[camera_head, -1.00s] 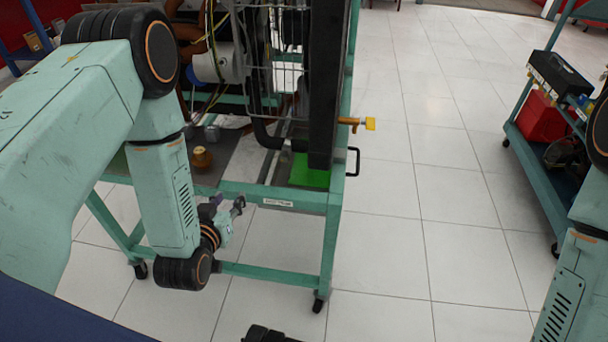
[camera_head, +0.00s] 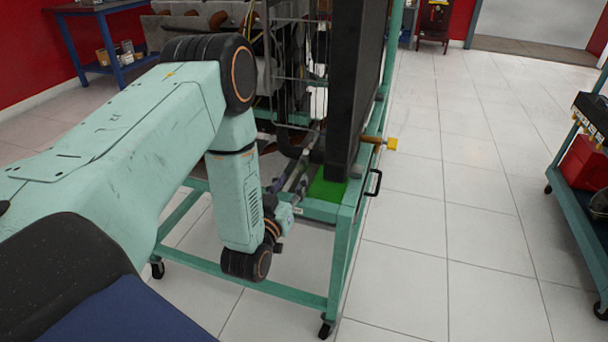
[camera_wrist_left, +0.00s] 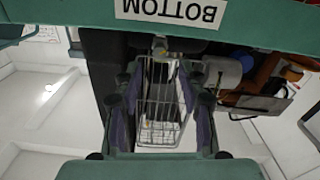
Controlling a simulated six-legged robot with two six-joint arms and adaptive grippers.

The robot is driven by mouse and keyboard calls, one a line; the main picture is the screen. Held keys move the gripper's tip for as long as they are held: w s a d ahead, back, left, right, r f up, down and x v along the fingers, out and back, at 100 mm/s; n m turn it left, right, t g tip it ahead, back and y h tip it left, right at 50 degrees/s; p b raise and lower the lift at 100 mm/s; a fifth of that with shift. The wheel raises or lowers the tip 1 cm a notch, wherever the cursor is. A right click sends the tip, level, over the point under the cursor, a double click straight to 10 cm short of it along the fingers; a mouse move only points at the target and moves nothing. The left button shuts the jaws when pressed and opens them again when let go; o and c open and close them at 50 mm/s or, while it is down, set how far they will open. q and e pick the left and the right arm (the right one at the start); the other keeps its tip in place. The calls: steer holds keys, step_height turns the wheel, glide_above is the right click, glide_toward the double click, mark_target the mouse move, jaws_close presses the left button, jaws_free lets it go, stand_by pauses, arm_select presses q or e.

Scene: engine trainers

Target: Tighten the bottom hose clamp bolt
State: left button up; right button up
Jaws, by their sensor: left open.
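My left gripper (camera_head: 302,182) reaches in from below at the front of the teal engine stand (camera_head: 345,250), close to the black lower hose (camera_head: 288,148). In the left wrist view its two purple-padded fingers (camera_wrist_left: 161,95) stand apart with nothing between them. An upside-down BOTTOM label (camera_wrist_left: 170,10) is on the teal stand bar at the top of that view. A small pale part (camera_wrist_left: 160,45) shows just under the bar, between and beyond the fingers. I cannot tell whether it is the clamp bolt. My right gripper is not in view.
A tall black radiator panel (camera_head: 352,90) stands right of the gripper, over a green pad (camera_head: 328,186). A yellow-ended part (camera_head: 390,144) and a black handle (camera_head: 374,182) stick out right. A teal cart (camera_head: 590,225) is far right. The floor between is clear.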

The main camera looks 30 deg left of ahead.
mark_target(300, 168)
arm_select(q)
steer(key=b+x, duration=0.1)
steer(key=x, duration=0.3)
steer(key=shift+w+f, duration=0.2)
steer(key=shift+w+a+r+b, duration=0.1)
steer(key=shift+w+a+b, duration=0.2)
steer(key=shift+w, duration=0.3)
steer(key=shift+d, duration=0.1)
steer(key=shift+w, duration=0.1)
steer(key=shift+d, duration=0.1)
steer(key=shift+c, duration=0.3)
jaws_close()
